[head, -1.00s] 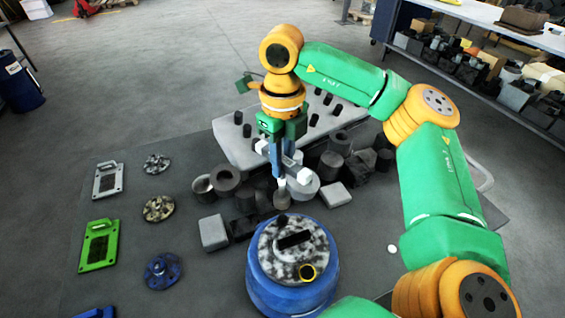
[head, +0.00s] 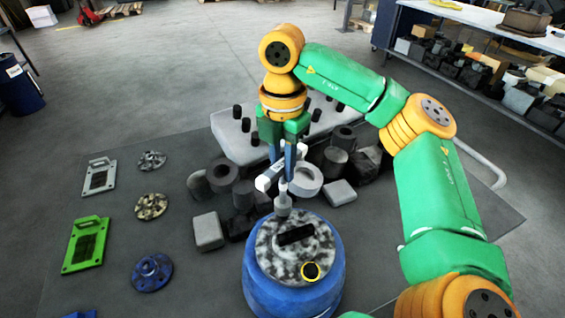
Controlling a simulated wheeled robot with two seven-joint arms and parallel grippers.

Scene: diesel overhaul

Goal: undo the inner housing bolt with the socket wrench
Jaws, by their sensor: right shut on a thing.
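My right gripper (head: 290,165) points down at the middle of the view, its blue fingers shut on the socket wrench (head: 270,178). The wrench has a pale grey handle and a grey socket (head: 283,204) hanging down. The socket's lower end is at the far edge of the blue housing's mottled grey top (head: 275,262), where it hides the dark bolt. I cannot tell whether the socket is seated on it. The blue housing (head: 262,290) stands upright at the bottom middle, with a black slot and a yellow-ringed hole on top. My left gripper is not in view.
Dark and grey cylinders and blocks (head: 208,231) crowd behind the housing, before a light tray with black pegs (head: 232,148). At left lie flat plates (head: 82,252) and round flanges (head: 152,272). A shelf bench (head: 480,20) stands at back right.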

